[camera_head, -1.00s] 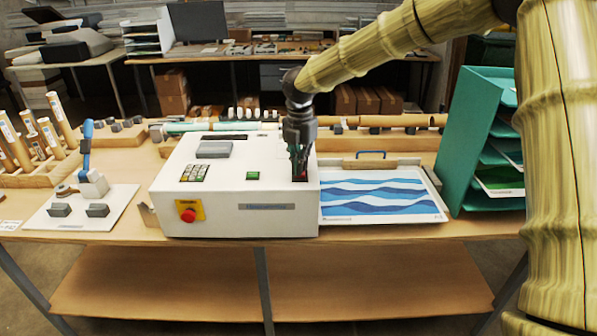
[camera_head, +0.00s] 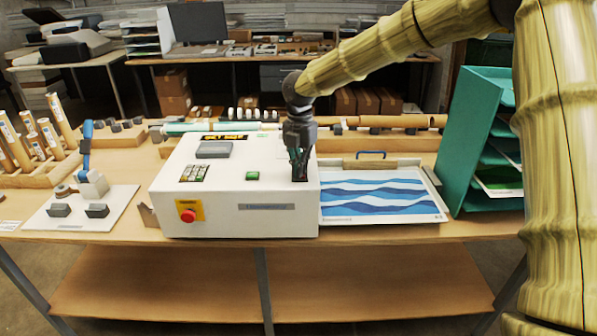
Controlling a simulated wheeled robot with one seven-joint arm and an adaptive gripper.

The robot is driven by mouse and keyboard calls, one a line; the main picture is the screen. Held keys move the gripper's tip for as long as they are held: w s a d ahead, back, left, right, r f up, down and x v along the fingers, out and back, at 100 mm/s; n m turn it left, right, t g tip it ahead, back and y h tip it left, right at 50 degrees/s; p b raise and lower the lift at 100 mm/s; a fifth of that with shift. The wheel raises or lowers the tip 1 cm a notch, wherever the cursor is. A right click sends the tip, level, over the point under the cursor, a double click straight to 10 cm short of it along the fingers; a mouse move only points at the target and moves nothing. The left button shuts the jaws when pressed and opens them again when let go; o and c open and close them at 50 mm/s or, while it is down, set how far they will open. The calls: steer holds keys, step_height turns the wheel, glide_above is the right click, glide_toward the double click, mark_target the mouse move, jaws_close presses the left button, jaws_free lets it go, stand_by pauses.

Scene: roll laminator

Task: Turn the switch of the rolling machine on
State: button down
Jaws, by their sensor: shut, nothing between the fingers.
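The rolling machine (camera_head: 235,205) is a white box on the wooden table, with a keypad, a green button (camera_head: 252,176) and a red emergency knob (camera_head: 187,215) on a yellow plate. Its display (camera_head: 224,137) shows lit yellow characters. My gripper (camera_head: 300,176) points down at the right end of the machine's top and is shut, with nothing seen between its fingers. The fingertips are at a dark switch spot there. They hide the switch, so its position cannot be made out.
A tray with a blue wave print (camera_head: 375,195) lies right of the machine. A green shelf rack (camera_head: 470,140) stands further right. A white board with a blue-handled lever (camera_head: 85,150) and a rack of rolls (camera_head: 40,180) are at the left.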

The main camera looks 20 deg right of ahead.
steer(key=shift+s, duration=0.1)
steer(key=shift+r+p, duration=2.5)
steer(key=shift+r, duration=0.9)
steer(key=shift+f, duration=0.1)
